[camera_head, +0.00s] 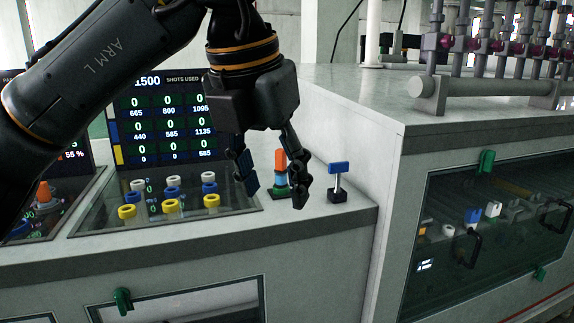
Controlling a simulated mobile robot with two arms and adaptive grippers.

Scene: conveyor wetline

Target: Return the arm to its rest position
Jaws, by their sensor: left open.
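My left arm (110,75), black with orange rings, comes in from the upper left. Its gripper (272,192) points down with its fingers spread apart and nothing between them that it holds. An orange, blue and green upright piece (281,172) stands on the counter, seen behind and between the fingers. A blue-topped T-shaped lever (339,168) on a dark base stands just right of the fingers, apart from them. My right gripper is not in this view.
A screen (165,120) with numbers stands behind a recessed panel of white, blue and yellow caps (170,206). A taller grey cabinet (350,150) rises at right, carrying pipes (490,60). Its glass front (500,220) has green latches. The counter's front edge is clear.

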